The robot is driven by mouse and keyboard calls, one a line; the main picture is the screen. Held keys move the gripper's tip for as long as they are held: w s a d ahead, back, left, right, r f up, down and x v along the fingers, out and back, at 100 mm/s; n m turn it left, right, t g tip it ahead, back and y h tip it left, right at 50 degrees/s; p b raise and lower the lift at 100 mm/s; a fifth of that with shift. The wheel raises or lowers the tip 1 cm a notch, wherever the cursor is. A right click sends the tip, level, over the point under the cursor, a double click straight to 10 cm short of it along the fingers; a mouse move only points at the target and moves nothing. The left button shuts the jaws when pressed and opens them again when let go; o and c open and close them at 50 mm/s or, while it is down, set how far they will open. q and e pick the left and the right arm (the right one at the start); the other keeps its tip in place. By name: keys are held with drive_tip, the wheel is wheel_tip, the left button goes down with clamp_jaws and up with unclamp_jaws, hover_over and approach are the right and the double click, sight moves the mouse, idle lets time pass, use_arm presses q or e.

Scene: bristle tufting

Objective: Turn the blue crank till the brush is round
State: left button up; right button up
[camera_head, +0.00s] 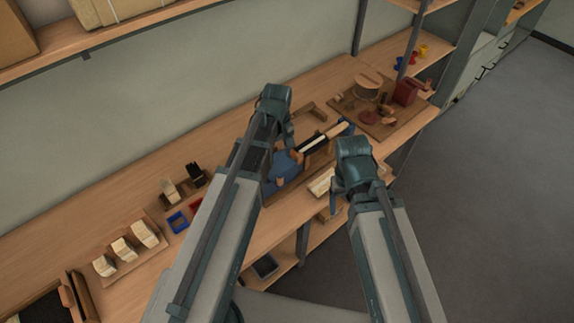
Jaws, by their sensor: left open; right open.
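A small blue machine (284,166) sits on the bench in the middle of the view, partly behind my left arm. A small orange-brown knob shows on its near side; I cannot tell the blue crank apart from the blue body. A dark block with a pale top strip (314,144) lies at its right end; I cannot tell whether this is the brush or how round it is. My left gripper (288,137) is open, above and beside the machine's far left side. My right gripper (338,190) is open, right of the machine near the bench's front edge. Neither holds anything visible.
A brown board (404,118) with a dark red box (406,91) and a round drum (367,84) stands at the right. Blue (177,222) and red trays and pale blocks (145,234) lie at the left. A shelf hangs above; bare bench lies behind the trays.

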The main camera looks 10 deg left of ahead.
sight(280, 175)
use_arm(q)
drive_tip(key=shift+f, duration=0.1)
wheel_tip(280, 175, down, 14)
drive_tip(key=b, duration=1.4)
drive_tip(key=shift+r, duration=0.2)
clamp_jaws()
idle(0.7)
